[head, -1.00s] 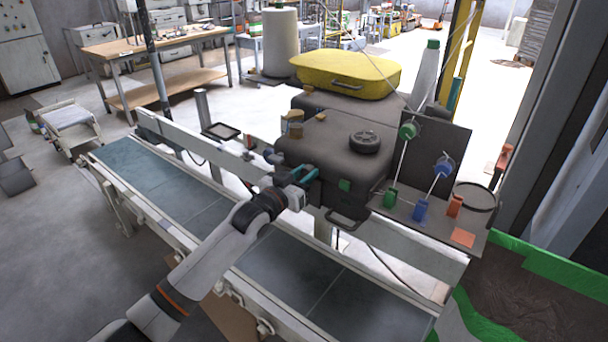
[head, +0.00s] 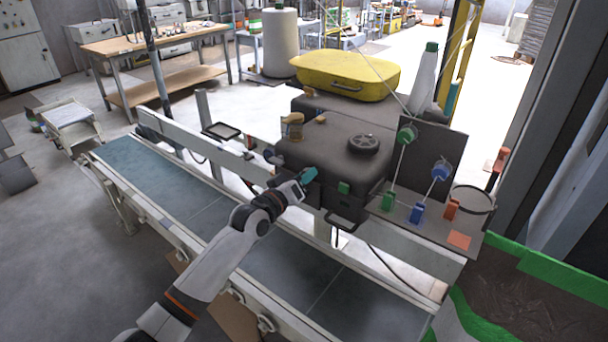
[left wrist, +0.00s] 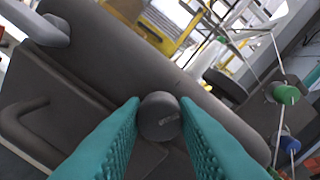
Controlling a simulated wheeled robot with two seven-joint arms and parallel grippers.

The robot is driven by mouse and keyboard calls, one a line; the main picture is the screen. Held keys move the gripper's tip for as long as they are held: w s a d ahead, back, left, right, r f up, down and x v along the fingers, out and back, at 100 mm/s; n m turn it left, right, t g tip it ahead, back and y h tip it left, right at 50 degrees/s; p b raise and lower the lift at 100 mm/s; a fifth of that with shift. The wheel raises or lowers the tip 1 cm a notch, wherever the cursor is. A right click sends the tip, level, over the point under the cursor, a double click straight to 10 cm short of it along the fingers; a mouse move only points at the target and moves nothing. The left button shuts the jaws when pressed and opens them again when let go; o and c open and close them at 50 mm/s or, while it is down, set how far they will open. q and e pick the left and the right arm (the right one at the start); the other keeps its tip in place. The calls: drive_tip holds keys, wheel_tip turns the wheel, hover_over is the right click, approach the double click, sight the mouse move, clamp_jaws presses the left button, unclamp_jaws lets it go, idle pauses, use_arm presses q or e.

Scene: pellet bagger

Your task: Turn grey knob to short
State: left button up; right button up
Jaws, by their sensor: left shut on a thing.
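The grey knob (left wrist: 158,117) is a dark round knob on the front of the dark machine body (head: 330,148). It carries a short pale mark near its right side, pointing right and slightly up in the left wrist view. My left gripper (head: 309,175) is at the machine's front face, and its teal fingers hide the knob in the head view. In the left wrist view the fingers (left wrist: 160,122) stand on both sides of the knob and are shut on it. No readable "short" label shows. My right gripper is not in view.
A green button (head: 344,187) sits right of my left gripper, with a black handle (head: 340,220) below. A plate with green (head: 388,201), blue (head: 416,213) and orange (head: 451,209) parts stands further right. The conveyor belt (head: 262,262) runs below my arm.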

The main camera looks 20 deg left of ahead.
use_arm(q)
drive_tip(key=n+p, duration=0.1)
drive_tip(key=n, duration=0.3)
drive_tip(key=shift+n, duration=0.4)
idle(0.4)
drive_tip(key=o, duration=1)
